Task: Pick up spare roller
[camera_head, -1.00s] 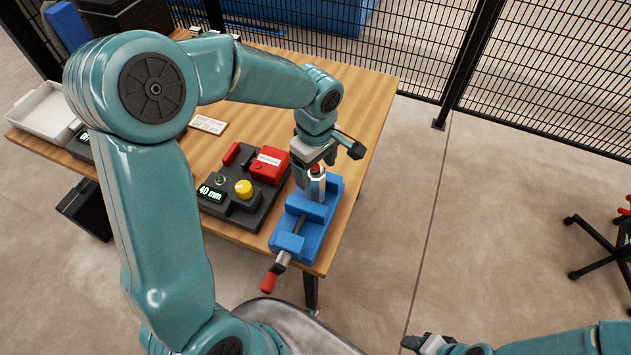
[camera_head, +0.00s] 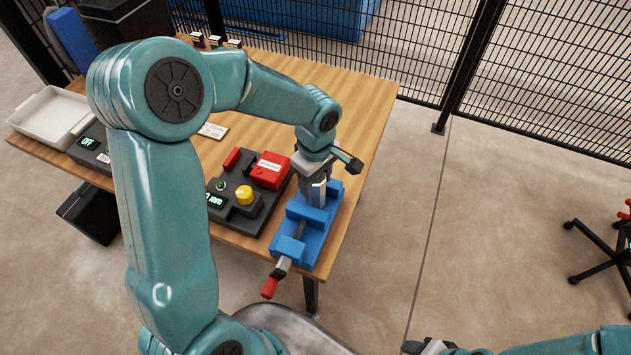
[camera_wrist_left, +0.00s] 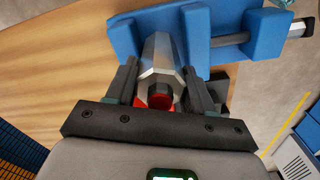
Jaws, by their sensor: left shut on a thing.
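The spare roller (camera_head: 318,192) is a grey metal, faceted piece standing at the blue vise (camera_head: 318,241) on the table. In the left wrist view the roller (camera_wrist_left: 161,57) shows a dark and red end towards my palm and reaches to the blue vise jaws (camera_wrist_left: 235,30). My left gripper (camera_head: 317,187) comes from above and is shut on the roller, one finger on each side. Its lower end is hidden, so I cannot tell whether it is clear of the vise. My right gripper (camera_head: 424,346) is at the bottom edge, partly cut off, away from the table.
A dark control box (camera_head: 238,222) with a yellow knob and red block sits left of the vise. The vise's red-ended handle (camera_head: 270,287) sticks out past the table's front edge. A white tray (camera_head: 45,119) is at the far left.

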